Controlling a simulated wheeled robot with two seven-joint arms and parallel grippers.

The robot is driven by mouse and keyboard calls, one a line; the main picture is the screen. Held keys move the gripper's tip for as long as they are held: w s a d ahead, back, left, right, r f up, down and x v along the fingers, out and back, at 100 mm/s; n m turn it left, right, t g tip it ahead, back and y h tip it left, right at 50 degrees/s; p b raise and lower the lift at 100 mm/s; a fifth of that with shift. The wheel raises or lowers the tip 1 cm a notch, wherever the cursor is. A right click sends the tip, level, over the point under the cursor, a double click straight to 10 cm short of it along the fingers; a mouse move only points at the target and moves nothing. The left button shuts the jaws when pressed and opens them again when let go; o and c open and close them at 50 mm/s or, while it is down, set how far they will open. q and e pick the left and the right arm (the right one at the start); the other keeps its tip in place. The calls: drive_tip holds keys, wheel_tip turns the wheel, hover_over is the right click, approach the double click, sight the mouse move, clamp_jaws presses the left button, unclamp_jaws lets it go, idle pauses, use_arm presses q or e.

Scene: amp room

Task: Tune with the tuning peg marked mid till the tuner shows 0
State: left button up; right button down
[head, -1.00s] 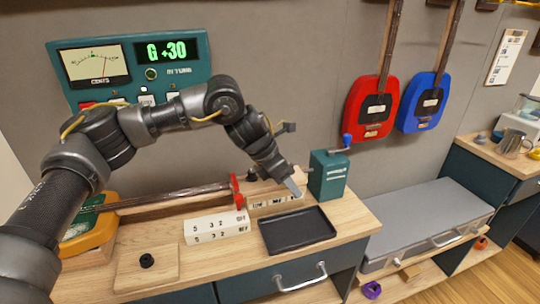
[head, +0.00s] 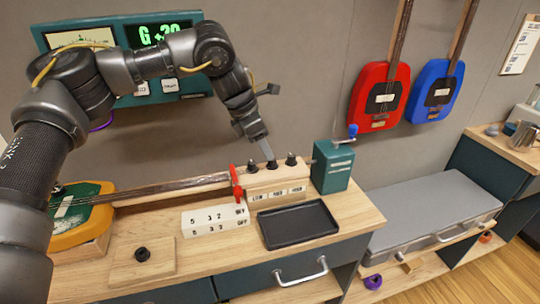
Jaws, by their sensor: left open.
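A wooden block (head: 262,181) on the bench holds three dark tuning pegs in a row, with labels low, mid and high on its front. The mid peg (head: 271,165) is the middle one. My left gripper (head: 268,157) points down at the mid peg, its tip at or just above the peg's top; I cannot tell whether it touches. It is open. The green tuner (head: 130,101) on the wall shows G and what looks like 20, partly covered by my left arm. Its needle dial (head: 80,40) is partly hidden too. My right gripper is out of view.
A stringed instrument (head: 85,215) lies left of the peg block, with a red piece (head: 236,183) at its neck end. A white number block (head: 215,219), a black tray (head: 298,223) and a green crank box (head: 333,167) stand close by. Red and blue instruments hang behind.

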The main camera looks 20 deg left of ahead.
sight(272, 162)
use_arm(q)
drive_tip(key=shift+x, duration=2.15)
clamp_jaws()
